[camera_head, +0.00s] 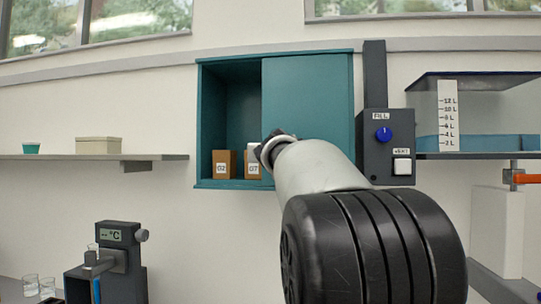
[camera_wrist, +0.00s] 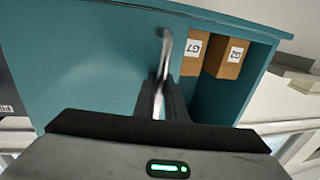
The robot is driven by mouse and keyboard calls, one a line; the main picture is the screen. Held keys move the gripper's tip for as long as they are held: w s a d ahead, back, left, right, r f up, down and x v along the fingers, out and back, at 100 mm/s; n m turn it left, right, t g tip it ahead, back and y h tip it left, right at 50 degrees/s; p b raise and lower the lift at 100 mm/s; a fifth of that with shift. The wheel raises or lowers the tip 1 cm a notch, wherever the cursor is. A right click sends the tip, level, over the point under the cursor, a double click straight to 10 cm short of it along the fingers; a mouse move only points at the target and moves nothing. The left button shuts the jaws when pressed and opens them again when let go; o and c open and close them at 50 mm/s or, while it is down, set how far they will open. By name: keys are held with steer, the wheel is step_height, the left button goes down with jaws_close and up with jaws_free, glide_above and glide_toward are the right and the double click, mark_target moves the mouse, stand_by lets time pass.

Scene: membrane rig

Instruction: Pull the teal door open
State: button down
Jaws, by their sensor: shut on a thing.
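The teal door (camera_head: 310,95) covers the right part of a teal wall cabinet (camera_head: 198,120); the left part is uncovered. In the wrist view the door (camera_wrist: 85,65) fills the left, with a slim pale metal handle (camera_wrist: 165,45) near its edge. My gripper (camera_wrist: 163,92) is shut on this handle. In the head view my arm hides the handle and most of the gripper, at the door's lower left edge.
Two brown boxes, G2 (camera_head: 223,164) and G7 (camera_head: 252,170), stand in the uncovered part, G7 close beside my gripper. A dark control panel (camera_head: 389,160) with a blue knob is right of the cabinet. A shelf (camera_head: 60,157) is at left, a water tank (camera_head: 500,110) at right.

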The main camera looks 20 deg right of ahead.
steer(key=shift+s+d+f, duration=0.1)
steer(key=shift+s+d, duration=0.1)
steer(key=shift+d, duration=0.1)
steer(key=c, duration=2.1)
jaws_free()
steer(key=b+v, duration=0.7)
steer(key=v, duration=1)
steer(key=shift+s+a, duration=0.15)
steer(key=shift+s, duration=0.1)
